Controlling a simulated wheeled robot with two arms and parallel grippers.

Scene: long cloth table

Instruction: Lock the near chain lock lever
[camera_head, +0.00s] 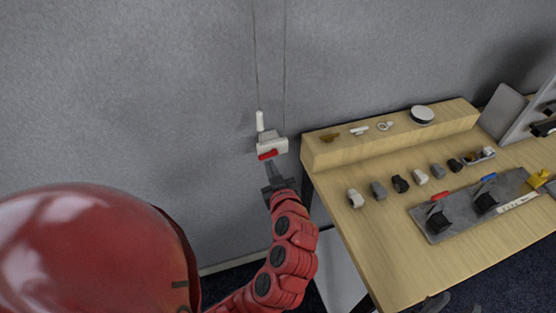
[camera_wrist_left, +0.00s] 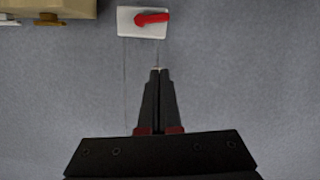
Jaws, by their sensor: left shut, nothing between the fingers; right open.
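A white lock box (camera_head: 272,145) with a red lever (camera_head: 267,154) is on the grey wall panel, below two thin vertical lines. In the left wrist view the white plate (camera_wrist_left: 128,29) shows at the top, and the red lever (camera_wrist_left: 152,19) lies almost crosswise on it. My left gripper (camera_head: 270,166) is shut and empty, just below the lever in the head view. In the wrist view its fingertips (camera_wrist_left: 159,70) are together, with a gap between them and the plate. My right gripper (camera_head: 455,304) is open, cut off at the bottom edge.
A white upright handle (camera_head: 260,121) stands just above the box. To the right, a wooden table (camera_head: 365,240) holds several small grey, white and black parts and a grey board (camera_head: 460,222) with a red and a blue lever. A raised wooden ledge (camera_head: 340,152) runs along the wall.

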